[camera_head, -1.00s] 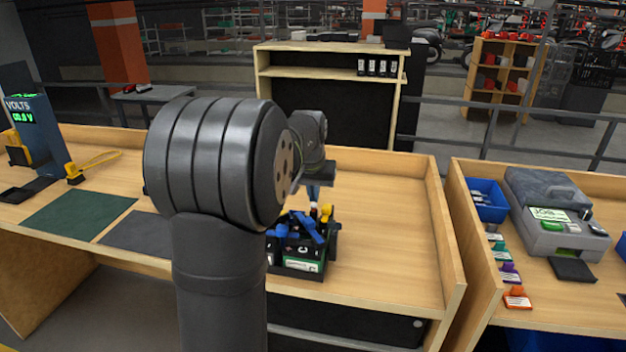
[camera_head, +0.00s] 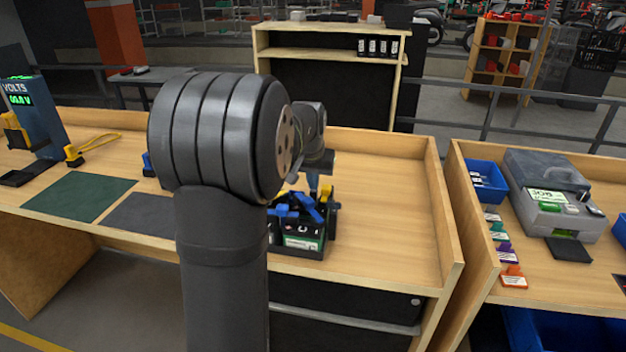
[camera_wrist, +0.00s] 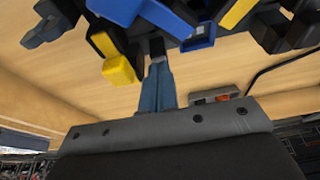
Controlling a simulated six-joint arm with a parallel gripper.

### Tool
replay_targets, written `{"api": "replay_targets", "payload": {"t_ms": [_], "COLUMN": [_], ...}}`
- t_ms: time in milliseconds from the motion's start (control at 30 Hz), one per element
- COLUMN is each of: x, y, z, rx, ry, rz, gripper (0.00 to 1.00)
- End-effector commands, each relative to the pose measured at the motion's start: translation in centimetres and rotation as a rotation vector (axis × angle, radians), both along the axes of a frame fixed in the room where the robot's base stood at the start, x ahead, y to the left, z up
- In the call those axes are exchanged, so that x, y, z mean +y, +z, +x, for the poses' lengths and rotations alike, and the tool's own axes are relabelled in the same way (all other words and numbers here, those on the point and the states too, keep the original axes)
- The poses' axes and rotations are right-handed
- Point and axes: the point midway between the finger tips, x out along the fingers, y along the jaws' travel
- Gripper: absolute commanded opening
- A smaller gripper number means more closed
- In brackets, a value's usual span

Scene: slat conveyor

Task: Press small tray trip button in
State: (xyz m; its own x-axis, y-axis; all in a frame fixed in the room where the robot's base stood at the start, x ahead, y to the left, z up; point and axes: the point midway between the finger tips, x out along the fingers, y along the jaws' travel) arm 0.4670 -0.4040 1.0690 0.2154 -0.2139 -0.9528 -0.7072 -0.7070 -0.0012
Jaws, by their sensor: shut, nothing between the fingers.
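I cannot make out a button marked as the small tray trip button in either view. A black tray or box (camera_head: 298,243) with a white and green label stands on the bench, with blue and yellow parts (camera_head: 303,204) sticking up from it. My gripper (camera_head: 313,184) is over this box, partly hidden behind my arm. In the wrist view, my gripper's blue fingers (camera_wrist: 156,78) are together and empty. Their tips are close to black, blue (camera_wrist: 185,28) and yellow (camera_wrist: 118,69) parts; contact cannot be told. A small grey box with a reddish part (camera_wrist: 215,95) lies beyond the fingers.
The wooden bench (camera_head: 385,215) is clear right of the box, up to its raised rim. A meter (camera_head: 35,115), a yellow cable (camera_head: 95,148) and green and grey mats (camera_head: 80,196) are at left. A second bench at right holds a grey machine (camera_head: 552,200) and blue bin (camera_head: 485,182).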

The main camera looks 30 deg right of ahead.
Motion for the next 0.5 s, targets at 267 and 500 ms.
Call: {"api": "replay_targets", "payload": {"t_ms": [267, 500], "x": [0.3, 0.8], "y": [1.2, 7.2], "z": [-0.3, -0.8], "rx": [0.013, -0.002], "ry": [0.000, 0.000], "rz": [0.011, -0.002], "gripper": [0.00, 0.00]}}
